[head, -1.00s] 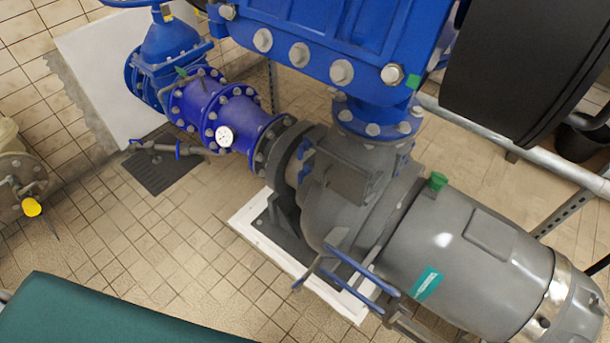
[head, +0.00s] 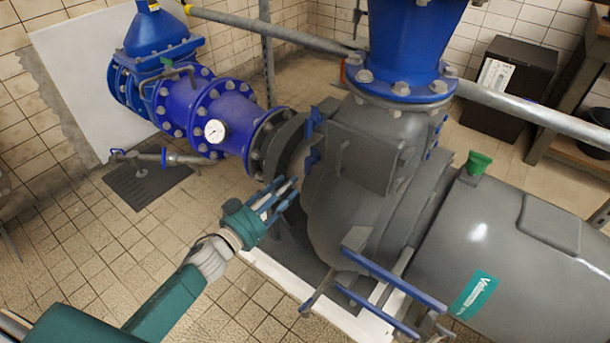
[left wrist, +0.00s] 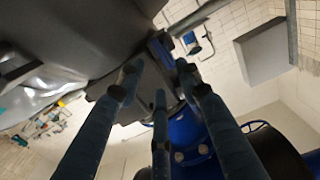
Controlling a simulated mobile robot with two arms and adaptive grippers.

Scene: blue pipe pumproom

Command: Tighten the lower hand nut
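The grey pump housing (head: 330,205) has a square cover (head: 375,150) with small blue hand nuts at its left edge. The upper one (head: 315,122) is above the lower one (head: 311,160). My left gripper (head: 289,190) is just left of and below the lower nut. Its three fingers are spread and point up and right at the housing. In the left wrist view the fingers (left wrist: 160,85) stand apart, with a blue part (left wrist: 160,48) beyond their tips. Contact cannot be made out.
A grey motor (head: 500,240) lies at right. A blue pipe with a gauge (head: 215,132) runs at left. A rail (head: 540,115) crosses behind.

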